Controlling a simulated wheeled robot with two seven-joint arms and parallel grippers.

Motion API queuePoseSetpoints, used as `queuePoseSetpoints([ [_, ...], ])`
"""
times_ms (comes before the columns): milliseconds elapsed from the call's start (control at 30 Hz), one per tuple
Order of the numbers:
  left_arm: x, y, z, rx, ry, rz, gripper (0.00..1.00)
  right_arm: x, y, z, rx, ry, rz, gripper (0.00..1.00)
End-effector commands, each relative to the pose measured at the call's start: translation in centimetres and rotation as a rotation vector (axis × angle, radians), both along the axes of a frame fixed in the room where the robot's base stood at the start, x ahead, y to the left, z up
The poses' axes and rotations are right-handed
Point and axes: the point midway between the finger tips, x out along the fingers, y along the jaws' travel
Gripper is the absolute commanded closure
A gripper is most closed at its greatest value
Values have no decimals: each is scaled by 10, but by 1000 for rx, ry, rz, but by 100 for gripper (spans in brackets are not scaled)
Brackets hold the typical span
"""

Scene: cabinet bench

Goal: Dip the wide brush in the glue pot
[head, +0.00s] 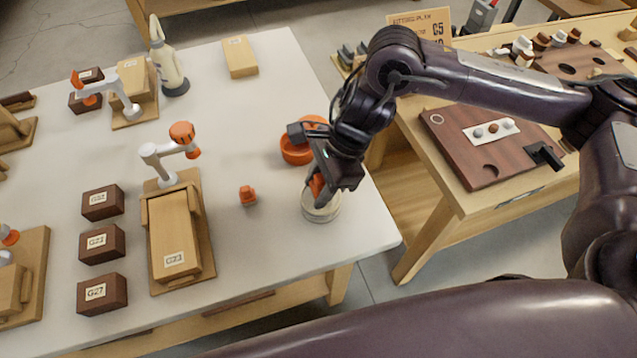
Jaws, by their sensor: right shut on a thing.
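A round, pale, glassy pot (322,213), which I take as the glue pot, stands near the right edge of the white table. My right gripper (323,193) points down right over it and covers much of its opening. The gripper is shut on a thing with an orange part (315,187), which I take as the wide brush. Its bristles are hidden by the gripper and the pot, so I cannot tell whether they touch the glue. My left gripper is not in view.
An orange bowl (295,153) stands just behind the pot, partly behind my wrist. A small orange piece (248,196) lies to the left. Wooden clamps (176,245), brown blocks (101,294) and a bottle (168,72) stand further left. A wooden bench (440,195) is at right.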

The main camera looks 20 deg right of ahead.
Motion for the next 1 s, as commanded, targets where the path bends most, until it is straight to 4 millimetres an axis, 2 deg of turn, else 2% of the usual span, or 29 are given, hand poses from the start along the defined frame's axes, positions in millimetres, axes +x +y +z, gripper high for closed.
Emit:
queuePoseSetpoints([
  [100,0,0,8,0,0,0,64,0,0,13,0,-1,1,81],
  [700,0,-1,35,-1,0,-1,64,1,0,61,2,-4,0,81],
  [1000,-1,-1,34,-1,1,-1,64,1,0,63,1,-3,0,81],
])
